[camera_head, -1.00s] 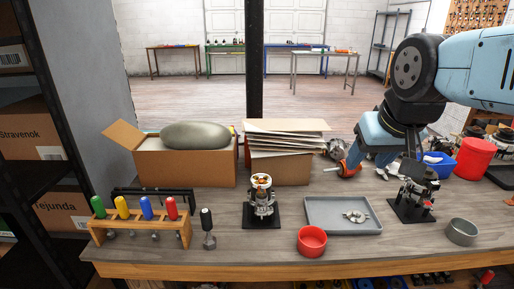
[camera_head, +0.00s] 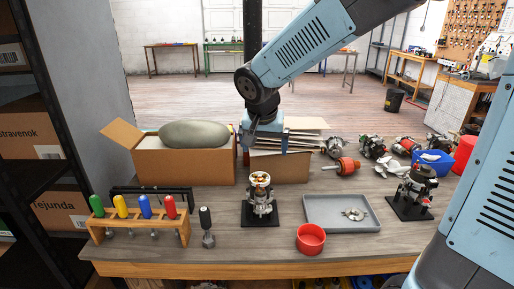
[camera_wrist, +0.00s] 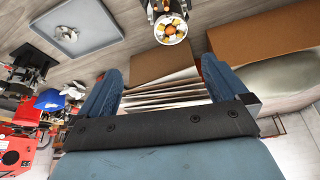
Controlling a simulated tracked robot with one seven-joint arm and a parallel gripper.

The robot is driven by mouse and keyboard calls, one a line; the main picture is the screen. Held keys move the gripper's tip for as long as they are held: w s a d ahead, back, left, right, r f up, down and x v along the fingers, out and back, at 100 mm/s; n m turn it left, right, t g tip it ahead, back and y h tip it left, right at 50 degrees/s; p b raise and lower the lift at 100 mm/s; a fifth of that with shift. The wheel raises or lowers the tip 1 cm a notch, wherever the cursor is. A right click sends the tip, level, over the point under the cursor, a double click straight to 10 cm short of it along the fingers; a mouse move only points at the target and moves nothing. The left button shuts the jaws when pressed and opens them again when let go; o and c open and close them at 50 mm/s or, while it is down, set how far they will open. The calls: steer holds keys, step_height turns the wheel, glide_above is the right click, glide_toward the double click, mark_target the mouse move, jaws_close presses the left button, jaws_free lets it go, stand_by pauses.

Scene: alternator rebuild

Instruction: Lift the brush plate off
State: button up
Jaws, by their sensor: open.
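An opened alternator (camera_head: 261,203) stands upright on a black base at the middle of the bench. Its top carries a round part with orange and pale pieces, seemingly the brush plate (camera_head: 261,179); it also shows at the top of the wrist view (camera_wrist: 171,29). My gripper (camera_head: 265,142) is open and empty, above and behind the alternator, in front of the box of papers. In the wrist view its two blue fingers (camera_wrist: 162,70) stand wide apart with only the box and papers beyond them. It is apart from the alternator.
A grey tray (camera_head: 320,224) holding a metal part lies right of the alternator, with a red bowl (camera_head: 310,239) in front. A second unit (camera_head: 412,194) stands further right. A screwdriver rack (camera_head: 140,226) is at left. Cardboard boxes (camera_head: 185,168) stand behind.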

steer(key=a+f, duration=0.1)
steer(key=a, duration=0.1)
glide_toward(260, 179)
steer(key=x, duration=0.8)
steer(key=shift+r, duration=0.1)
steer(key=c, duration=1.1)
steer(key=shift+c, duration=0.3)
steer(key=shift+r, duration=0.5)
stand_by(0.6)
steer(key=shift+r, duration=0.3)
steer(key=shift+r, duration=0.1)
